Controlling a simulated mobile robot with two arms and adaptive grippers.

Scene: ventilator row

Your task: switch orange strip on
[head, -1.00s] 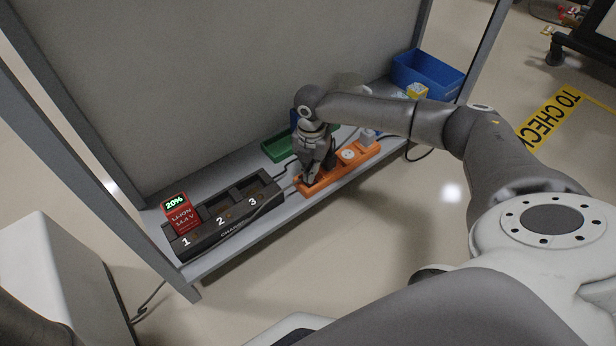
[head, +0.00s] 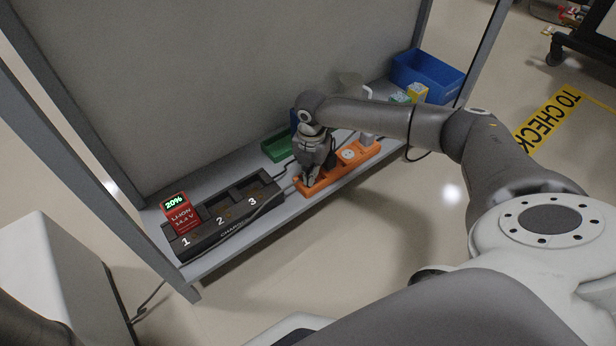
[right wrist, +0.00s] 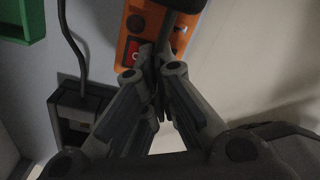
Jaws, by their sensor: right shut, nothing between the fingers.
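The orange power strip (head: 338,168) lies along the front of the shelf, right of the charger. My right gripper (head: 309,183) points down at the left end of the strip, shut and empty. In the right wrist view the strip (right wrist: 128,24) is at the top, with a red switch (right wrist: 135,52) at its end. The shut fingertips (right wrist: 156,62) are right beside the switch and cover part of that end. I cannot tell whether they touch it, or whether the switch is lit. My left gripper is not in view.
A black charger (head: 232,223) with numbered bays holds a red battery (head: 179,214) reading 20% in bay 1. A green tray (head: 277,149) lies behind the strip. A blue bin (head: 428,76) stands at the far right. Cables run behind the charger.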

